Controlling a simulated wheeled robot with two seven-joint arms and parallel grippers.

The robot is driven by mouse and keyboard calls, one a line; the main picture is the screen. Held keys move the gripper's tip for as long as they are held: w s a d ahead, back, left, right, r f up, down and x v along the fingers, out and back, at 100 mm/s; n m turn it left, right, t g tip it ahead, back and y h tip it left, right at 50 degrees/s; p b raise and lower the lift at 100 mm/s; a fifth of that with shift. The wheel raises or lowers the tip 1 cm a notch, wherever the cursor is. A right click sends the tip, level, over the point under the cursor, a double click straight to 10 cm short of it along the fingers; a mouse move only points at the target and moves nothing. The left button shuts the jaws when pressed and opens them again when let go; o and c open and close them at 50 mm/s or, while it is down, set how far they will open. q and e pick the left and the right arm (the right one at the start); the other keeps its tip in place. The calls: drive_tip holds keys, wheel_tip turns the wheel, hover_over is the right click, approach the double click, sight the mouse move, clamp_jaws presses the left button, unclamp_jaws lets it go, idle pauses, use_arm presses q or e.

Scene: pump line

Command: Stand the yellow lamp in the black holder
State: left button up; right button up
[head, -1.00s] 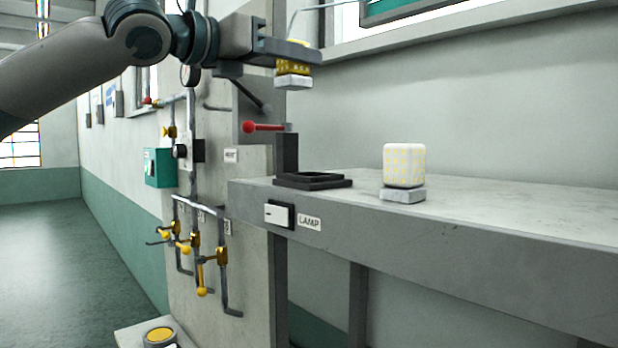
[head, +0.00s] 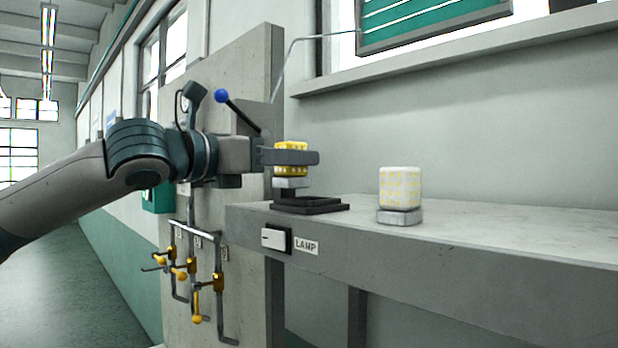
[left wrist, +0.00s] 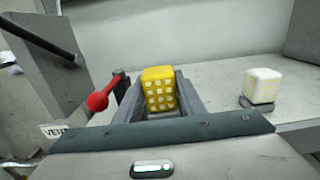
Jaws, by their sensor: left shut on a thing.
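The yellow lamp (head: 290,146), a yellow block with pale square dots and a grey base, is held upright by my left gripper (head: 312,158). The gripper is shut on it. The lamp also shows between the fingers in the left wrist view (left wrist: 159,90). The black holder (head: 322,205) is a low square frame on the left end of the grey bench. The lamp's base is over the back left part of the holder, seemingly just above it; I cannot tell whether they touch. My right gripper is not in view.
A white lamp with yellow dots (head: 400,188) stands on the bench right of the holder. A red-knobbed lever (left wrist: 98,101) is close left of my gripper in the left wrist view. A white switch (head: 275,239) labelled LAMP is on the bench's front. The bench's right side is clear.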

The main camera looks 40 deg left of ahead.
use_arm(q)
drive_tip(key=shift+f, duration=0.65)
drive_tip(key=shift+w, duration=0.25)
drive_tip(key=shift+d, duration=0.15)
